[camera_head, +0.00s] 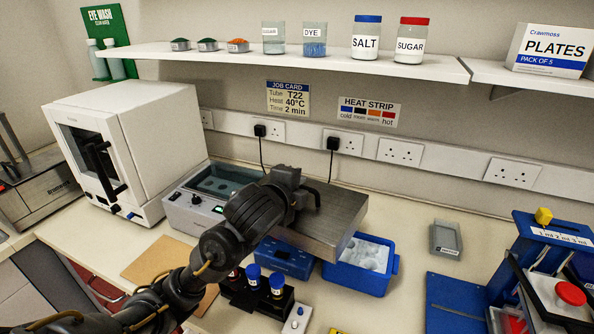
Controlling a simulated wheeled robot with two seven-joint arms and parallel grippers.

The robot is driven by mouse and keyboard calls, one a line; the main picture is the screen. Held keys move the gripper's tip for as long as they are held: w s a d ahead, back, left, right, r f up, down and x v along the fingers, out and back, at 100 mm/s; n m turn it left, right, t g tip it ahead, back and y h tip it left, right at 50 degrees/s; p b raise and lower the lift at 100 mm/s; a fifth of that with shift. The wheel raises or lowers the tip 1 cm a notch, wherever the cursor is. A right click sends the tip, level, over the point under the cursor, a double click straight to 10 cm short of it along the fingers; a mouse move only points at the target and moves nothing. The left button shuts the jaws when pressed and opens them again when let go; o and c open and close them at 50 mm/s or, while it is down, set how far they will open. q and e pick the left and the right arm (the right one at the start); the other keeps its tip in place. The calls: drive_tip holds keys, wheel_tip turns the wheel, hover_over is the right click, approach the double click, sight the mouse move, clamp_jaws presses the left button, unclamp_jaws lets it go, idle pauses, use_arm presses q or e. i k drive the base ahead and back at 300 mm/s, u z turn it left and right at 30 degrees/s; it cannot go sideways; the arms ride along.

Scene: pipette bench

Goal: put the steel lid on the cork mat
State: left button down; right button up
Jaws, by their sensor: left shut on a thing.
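The steel lid (338,222) is a flat grey rectangular cover with a brushed top. It hangs above the bench in the middle of the head view. My left gripper (306,197) is shut on the lid at its top; the arm hides the grip and part of the lid's left side. The tan cork mat (157,256) lies flat on the bench at lower left, to the left of the lid. My arm covers the mat's right part. My right gripper is not in view.
An open water bath (177,208) stands behind my arm, beside a white oven (160,130). Below the lid are a blue device (285,258) and a blue ice tub (365,277). A black rack with blue-capped tubes (277,283) stands in front.

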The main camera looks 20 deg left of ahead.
sight(172, 266)
drive_tip(key=u, duration=0.4)
drive_tip(key=k, duration=0.95)
drive_tip(key=u, duration=0.2)
